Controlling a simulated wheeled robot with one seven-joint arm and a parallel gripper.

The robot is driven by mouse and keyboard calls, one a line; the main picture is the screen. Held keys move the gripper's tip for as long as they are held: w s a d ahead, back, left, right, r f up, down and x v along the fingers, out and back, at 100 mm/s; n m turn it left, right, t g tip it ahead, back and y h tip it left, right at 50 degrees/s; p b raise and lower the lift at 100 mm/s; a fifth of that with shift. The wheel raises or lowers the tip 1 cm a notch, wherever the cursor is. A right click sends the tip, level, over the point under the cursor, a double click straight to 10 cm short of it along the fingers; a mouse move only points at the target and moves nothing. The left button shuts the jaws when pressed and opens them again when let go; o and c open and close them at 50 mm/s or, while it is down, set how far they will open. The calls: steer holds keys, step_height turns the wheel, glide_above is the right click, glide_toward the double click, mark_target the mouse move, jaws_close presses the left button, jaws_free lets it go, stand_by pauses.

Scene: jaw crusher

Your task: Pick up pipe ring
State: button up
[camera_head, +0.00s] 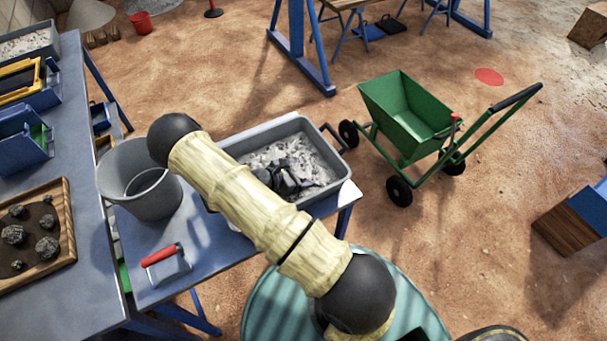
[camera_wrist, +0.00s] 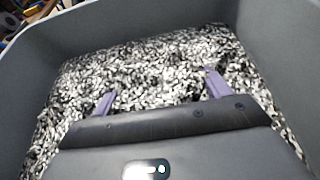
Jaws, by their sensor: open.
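I cannot make out a pipe ring in either view. My gripper (camera_head: 288,182) is low over the grey tray (camera_head: 232,143) of pale gravel on the blue-topped bench. My arm hides part of the tray. In the wrist view my gripper (camera_wrist: 160,91) points down into the tray. Its two purple fingers are spread wide apart, with only black and white gravel (camera_wrist: 150,65) showing between and beyond them. I cannot tell whether the fingertips touch the gravel. The gripper's dark body hides the near part of the tray.
The tray's grey walls (camera_wrist: 270,35) rise around my gripper. A green cart (camera_head: 400,110) stands to the right, and a wooden tray of rocks (camera_head: 68,230) lies far left.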

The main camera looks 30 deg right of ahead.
stand_by(0.3)
steer(key=c, duration=1.2)
steer(key=shift+r, duration=0.1)
step_height(320, 180, up, 10)
steer(key=b, duration=0.1)
stand_by(0.5)
